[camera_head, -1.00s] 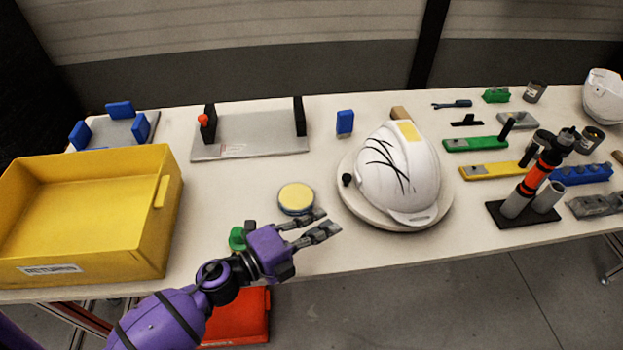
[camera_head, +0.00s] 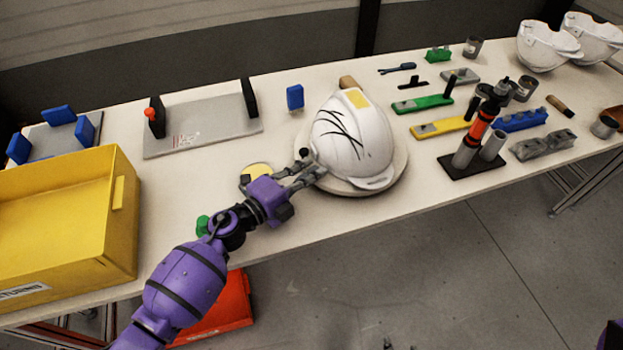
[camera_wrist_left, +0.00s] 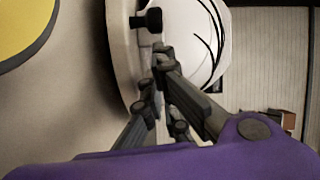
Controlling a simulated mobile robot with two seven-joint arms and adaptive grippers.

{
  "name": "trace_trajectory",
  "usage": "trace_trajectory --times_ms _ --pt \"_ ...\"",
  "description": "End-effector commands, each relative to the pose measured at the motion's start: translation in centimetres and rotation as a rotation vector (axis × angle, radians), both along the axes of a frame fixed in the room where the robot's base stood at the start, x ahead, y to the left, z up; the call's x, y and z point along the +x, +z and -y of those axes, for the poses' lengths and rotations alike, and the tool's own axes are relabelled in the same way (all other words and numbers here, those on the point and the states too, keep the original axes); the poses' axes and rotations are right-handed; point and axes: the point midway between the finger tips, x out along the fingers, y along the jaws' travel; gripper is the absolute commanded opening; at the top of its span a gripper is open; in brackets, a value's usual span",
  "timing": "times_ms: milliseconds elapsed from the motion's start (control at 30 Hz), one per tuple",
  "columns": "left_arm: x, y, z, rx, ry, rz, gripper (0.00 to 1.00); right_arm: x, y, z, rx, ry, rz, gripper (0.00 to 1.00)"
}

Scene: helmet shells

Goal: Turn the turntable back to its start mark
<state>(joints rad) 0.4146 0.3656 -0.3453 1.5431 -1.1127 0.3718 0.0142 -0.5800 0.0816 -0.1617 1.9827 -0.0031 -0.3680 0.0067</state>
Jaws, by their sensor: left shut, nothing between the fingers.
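The turntable (camera_head: 400,164) is a pale round disc on the table, carrying a white helmet shell (camera_head: 352,140) with black curved lines and a yellow patch. A small black knob (camera_head: 303,153) stands on its left rim; the knob also shows in the left wrist view (camera_wrist_left: 150,20). I cannot make out a start mark. My left gripper (camera_head: 310,166) is shut and empty at the turntable's left edge, close to the knob. In the left wrist view its fingertips (camera_wrist_left: 155,70) are beside the disc's rim; contact with the knob cannot be told. My right gripper is not seen.
A yellow-topped round tin (camera_head: 254,171) and a green object (camera_head: 203,225) lie near my left arm. A yellow bin (camera_head: 120,235) stands at left. A wooden block (camera_head: 347,82) is behind the turntable; green (camera_head: 424,103) and yellow (camera_head: 441,127) bars lie right of it.

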Motion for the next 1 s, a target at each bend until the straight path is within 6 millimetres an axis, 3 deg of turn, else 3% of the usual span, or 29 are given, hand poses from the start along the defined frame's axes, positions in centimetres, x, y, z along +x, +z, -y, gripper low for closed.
trace_trajectory --times_ms 1000 --pt "1.7 -0.1 -1.2 0.0 -0.052 0.002 0.0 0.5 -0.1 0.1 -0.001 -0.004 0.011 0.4"
